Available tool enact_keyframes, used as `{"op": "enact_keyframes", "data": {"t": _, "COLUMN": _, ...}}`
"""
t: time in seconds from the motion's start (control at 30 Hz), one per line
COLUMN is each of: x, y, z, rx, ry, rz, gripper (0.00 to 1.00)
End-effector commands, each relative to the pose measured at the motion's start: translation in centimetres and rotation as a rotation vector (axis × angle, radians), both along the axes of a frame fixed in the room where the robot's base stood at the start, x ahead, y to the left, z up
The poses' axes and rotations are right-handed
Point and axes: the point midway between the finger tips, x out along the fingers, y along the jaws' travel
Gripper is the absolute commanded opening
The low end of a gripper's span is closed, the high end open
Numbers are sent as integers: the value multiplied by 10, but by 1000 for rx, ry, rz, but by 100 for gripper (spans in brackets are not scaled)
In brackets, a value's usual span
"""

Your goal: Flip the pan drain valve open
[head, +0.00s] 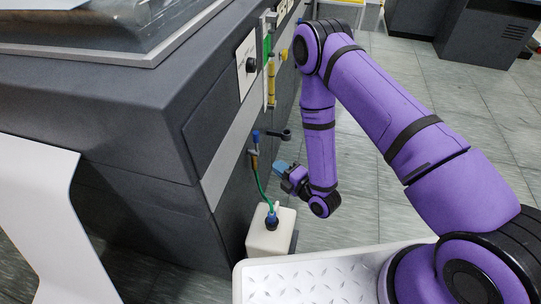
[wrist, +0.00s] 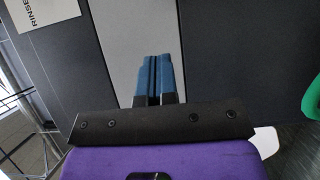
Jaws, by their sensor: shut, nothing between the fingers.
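The pan drain valve (head: 254,158) is a small brass-coloured fitting on the light strip of the dark machine's side, in the head view. A blue piece (head: 256,135) tops it, and a dark lever with a round end (head: 284,134) sticks out to the right beside it. I cannot tell the valve's position for sure. My gripper (head: 278,166) has blue fingertips and is a little right of and below the valve, apart from it. In the wrist view my gripper (wrist: 153,62) is shut and empty before a grey strip; the valve is not recognisable there.
A green hose (head: 262,187) runs down to a white jug (head: 270,238) with a blue cap. A white panel (head: 37,205) stands at left.

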Motion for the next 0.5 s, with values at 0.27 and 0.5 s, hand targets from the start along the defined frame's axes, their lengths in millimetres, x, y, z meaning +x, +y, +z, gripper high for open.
{"op": "enact_keyframes", "data": {"t": 0.27, "x": 36, "y": 30, "z": 1, "rx": 3, "ry": -3, "rz": 0, "gripper": 0}}
{"op": "enact_keyframes", "data": {"t": 0.5, "x": 70, "y": 59, "z": 1, "rx": 3, "ry": -3, "rz": 0, "gripper": 0}}
